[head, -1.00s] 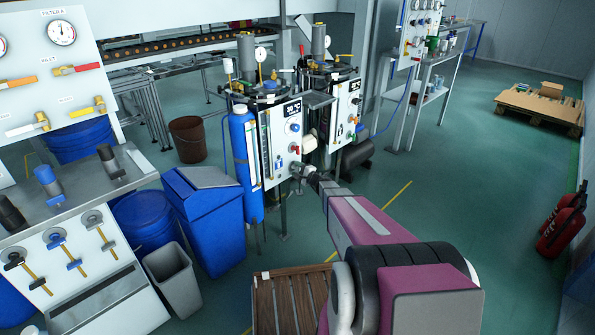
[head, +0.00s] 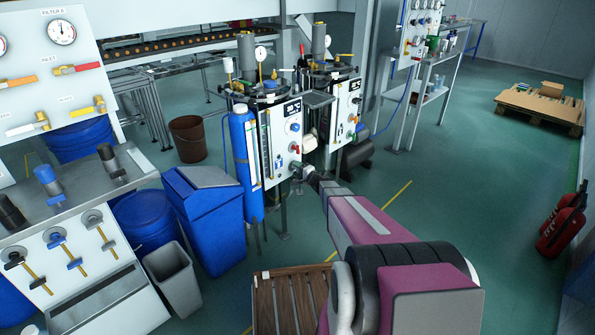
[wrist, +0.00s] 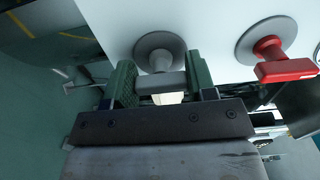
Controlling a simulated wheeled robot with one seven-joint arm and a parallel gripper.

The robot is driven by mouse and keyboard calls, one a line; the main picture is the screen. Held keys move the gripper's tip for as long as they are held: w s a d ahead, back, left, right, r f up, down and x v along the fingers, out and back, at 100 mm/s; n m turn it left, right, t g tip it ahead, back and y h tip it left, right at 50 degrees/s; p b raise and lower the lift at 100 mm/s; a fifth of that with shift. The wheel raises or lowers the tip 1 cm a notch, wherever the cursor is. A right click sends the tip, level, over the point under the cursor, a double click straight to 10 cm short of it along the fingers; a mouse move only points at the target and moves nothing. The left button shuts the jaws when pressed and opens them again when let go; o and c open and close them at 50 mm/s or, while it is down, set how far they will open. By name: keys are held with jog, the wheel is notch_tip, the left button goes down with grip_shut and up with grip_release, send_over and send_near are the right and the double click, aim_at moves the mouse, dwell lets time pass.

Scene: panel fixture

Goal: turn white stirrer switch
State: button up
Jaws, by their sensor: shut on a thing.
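The white stirrer switch (wrist: 159,50) shows pale grey in the wrist view, with a round base on the white panel and a bar handle (wrist: 162,82). My gripper (wrist: 161,84) has its green fingertips on either side of the handle and is shut on it. The handle lies crosswise between the fingers in this view. In the head view my gripper (head: 301,170) is at the lower front of the white control box (head: 281,140). There the switch is too small and covered to make out.
A red switch (wrist: 272,58) sits on the same panel, right of the held one in the wrist view. A blue cylinder (head: 241,165) and a blue bin (head: 207,220) stand left of the box. A slatted wooden platform (head: 290,300) lies in front.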

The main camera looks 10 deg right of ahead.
jog(key=o, duration=0.9)
jog(key=shift+o, duration=0.2)
jog(key=v, duration=1.1)
jog(key=shift+a, duration=0.1)
jog(key=s+a+r+n+g+h, duration=0.1)
jog(key=s+a+r+n+g, duration=0.3)
jog(key=s+a+n+g, duration=0.65)
jog(key=s+d+r+g+h, duration=0.2)
jog(key=s+h, duration=0.2)
jog(key=s, duration=0.5)
jog(key=s+d+r+g+h, duration=0.2)
jog(key=s+h, duration=0.3)
jog(key=s, duration=0.4)
jog(key=shift+d+r+h, duration=0.2)
jog(key=shift+d+h, duration=0.1)
jog(key=shift+d, duration=0.1)
